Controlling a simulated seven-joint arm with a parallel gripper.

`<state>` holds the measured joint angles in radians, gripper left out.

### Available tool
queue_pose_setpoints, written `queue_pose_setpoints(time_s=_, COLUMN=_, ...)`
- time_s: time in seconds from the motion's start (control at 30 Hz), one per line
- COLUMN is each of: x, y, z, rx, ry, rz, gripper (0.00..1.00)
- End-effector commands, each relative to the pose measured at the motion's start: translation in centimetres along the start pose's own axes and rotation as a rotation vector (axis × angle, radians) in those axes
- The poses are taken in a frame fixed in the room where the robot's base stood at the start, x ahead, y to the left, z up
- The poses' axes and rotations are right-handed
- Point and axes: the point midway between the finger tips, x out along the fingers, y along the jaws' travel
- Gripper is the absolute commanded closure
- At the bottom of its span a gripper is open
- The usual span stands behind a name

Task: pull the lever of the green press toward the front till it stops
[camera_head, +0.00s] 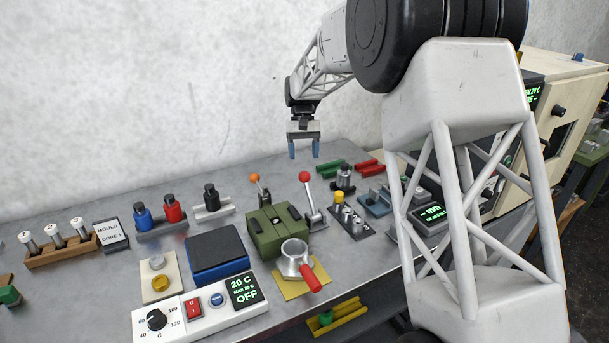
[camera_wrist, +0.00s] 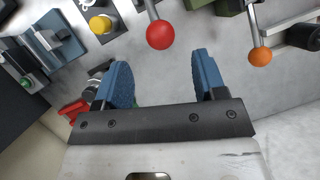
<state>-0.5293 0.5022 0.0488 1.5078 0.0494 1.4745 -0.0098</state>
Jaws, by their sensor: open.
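The green press (camera_head: 279,231) is a squat green block in the middle of the bench. A lever with a red ball knob (camera_head: 305,177) stands at its right side, and a lever with an orange ball knob (camera_head: 255,178) stands behind its left part. I cannot tell for certain which lever belongs to it. In the wrist view the red knob (camera_wrist: 160,35) is just beyond the gap between my fingertips, and the orange knob (camera_wrist: 260,56) is off to the right. My gripper (camera_head: 305,150) is open and empty, above and behind the levers, its blue fingers pointing down.
A metal cup with a red handle (camera_head: 298,264) stands on a yellow plate in front of the press. A rack with a yellow-capped piece (camera_head: 348,220) is to the right. Red and green blocks lie at the back.

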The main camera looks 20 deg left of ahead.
Motion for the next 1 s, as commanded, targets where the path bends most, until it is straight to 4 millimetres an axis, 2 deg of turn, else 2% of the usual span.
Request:
queue_pose_setpoints(time_s=0.53, x=5.9, y=0.0, z=0.1, rx=0.0, ry=-0.002, rz=0.0, gripper=0.36)
queue_pose_setpoints(time_s=0.73, x=6.9, y=0.0, z=0.1, rx=0.0, ry=-0.001, rz=0.0, gripper=0.36)
queue_pose_setpoints(time_s=1.0, x=7.0, y=0.0, z=0.0, rx=0.0, ry=-0.001, rz=0.0, gripper=0.36)
